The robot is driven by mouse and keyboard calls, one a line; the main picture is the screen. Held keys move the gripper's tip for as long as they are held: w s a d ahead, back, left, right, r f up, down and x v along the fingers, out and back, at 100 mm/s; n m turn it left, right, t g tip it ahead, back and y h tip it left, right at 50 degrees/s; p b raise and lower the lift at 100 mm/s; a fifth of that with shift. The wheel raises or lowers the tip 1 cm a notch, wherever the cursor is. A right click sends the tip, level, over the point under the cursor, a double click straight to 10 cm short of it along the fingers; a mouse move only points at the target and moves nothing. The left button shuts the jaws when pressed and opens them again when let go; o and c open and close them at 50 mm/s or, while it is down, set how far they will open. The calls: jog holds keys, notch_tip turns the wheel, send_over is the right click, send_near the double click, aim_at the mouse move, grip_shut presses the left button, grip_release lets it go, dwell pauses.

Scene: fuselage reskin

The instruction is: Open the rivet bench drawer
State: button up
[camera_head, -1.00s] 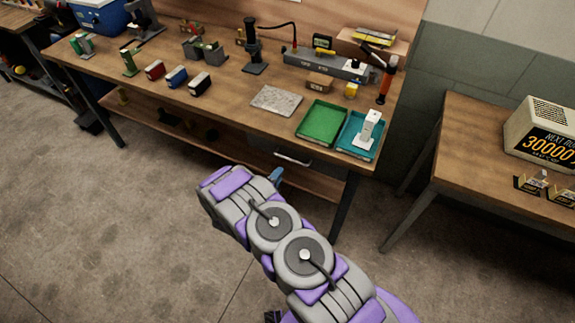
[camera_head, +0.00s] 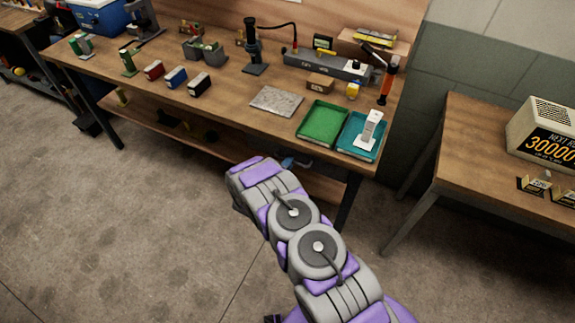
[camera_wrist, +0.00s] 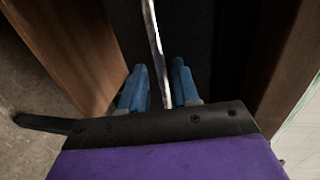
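The rivet bench (camera_head: 225,98) has a dark drawer under its right part, mostly hidden by my arm in the head view. In the wrist view the dark drawer front (camera_wrist: 205,35) faces me, and its shiny metal handle (camera_wrist: 154,38) runs from the top edge down between my fingers. My gripper (camera_wrist: 158,85) has two blue fingers, one on each side of the handle, with a gap between them. The right finger lies close to the bar; I cannot tell if it touches. In the head view a bit of blue finger (camera_head: 289,163) shows just below the bench edge.
A green tray (camera_head: 322,124) and a teal tray (camera_head: 350,150) with a white device (camera_head: 370,130) stand on the bench above the drawer. A lower shelf (camera_head: 205,140) runs beneath. A second table (camera_head: 490,140) stands at the right. The floor (camera_head: 130,230) in front is clear.

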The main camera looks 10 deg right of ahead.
jog(key=shift+d, duration=0.2)
grip_shut()
jog(key=shift+s+a, duration=0.1)
jog(key=shift+s, duration=0.05)
